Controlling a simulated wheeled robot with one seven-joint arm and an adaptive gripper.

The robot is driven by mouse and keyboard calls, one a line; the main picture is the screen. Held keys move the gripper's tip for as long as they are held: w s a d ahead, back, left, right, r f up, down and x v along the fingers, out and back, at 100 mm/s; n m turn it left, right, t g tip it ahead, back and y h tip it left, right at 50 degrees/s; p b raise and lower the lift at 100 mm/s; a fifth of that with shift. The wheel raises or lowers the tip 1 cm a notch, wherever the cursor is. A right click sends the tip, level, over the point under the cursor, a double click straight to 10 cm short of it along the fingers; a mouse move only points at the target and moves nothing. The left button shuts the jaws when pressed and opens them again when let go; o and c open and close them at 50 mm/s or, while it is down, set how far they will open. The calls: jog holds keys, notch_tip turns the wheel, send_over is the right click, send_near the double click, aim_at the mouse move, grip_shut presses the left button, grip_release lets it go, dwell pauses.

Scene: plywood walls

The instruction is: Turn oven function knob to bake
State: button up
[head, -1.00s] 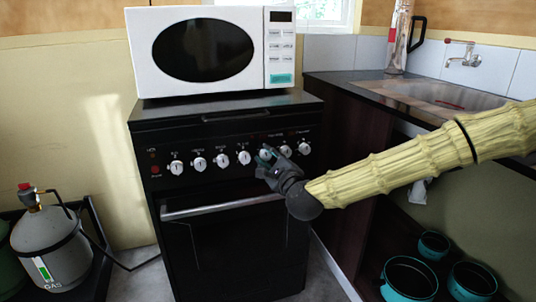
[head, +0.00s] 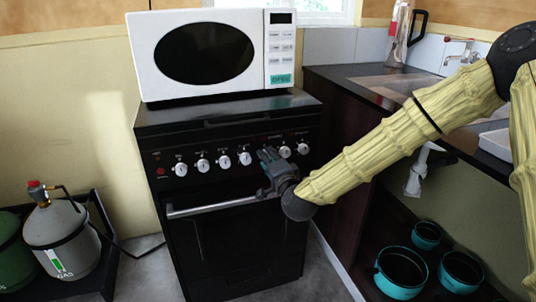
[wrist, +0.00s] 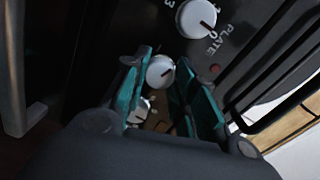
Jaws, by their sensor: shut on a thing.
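The black oven (head: 230,240) faces me with a row of white knobs along its front panel. My gripper (head: 268,157) is at this panel, over the third knob from the right, which it hides in the head view. The gripper is shut on this knob. A knob (wrist: 197,18) marked PLATE lies outside the fingers, and another (wrist: 139,108) shows low between them. The function labels are too small to read.
The oven's handle bar (head: 215,206) runs just below my gripper. A white microwave (head: 210,55) stands on top. A dark counter with a sink (head: 385,86) is at right, with teal pots (head: 402,270) below. A gas bottle (head: 62,240) stands at left.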

jog(key=shift+f+n+h+p, duration=0.1)
jog(key=shift+n+h+p, duration=0.2)
jog(key=shift+n+p, duration=3)
jog(key=n+b, duration=0.2)
jog(key=shift+s+n+b, duration=0.1)
jog(key=shift+n+b, duration=0.2)
jog(key=shift+n, duration=0.1)
jog(key=o, duration=0.8)
jog(key=v, duration=1.2)
jog(key=shift+a+f, duration=0.1)
jog(key=shift+f, duration=0.05)
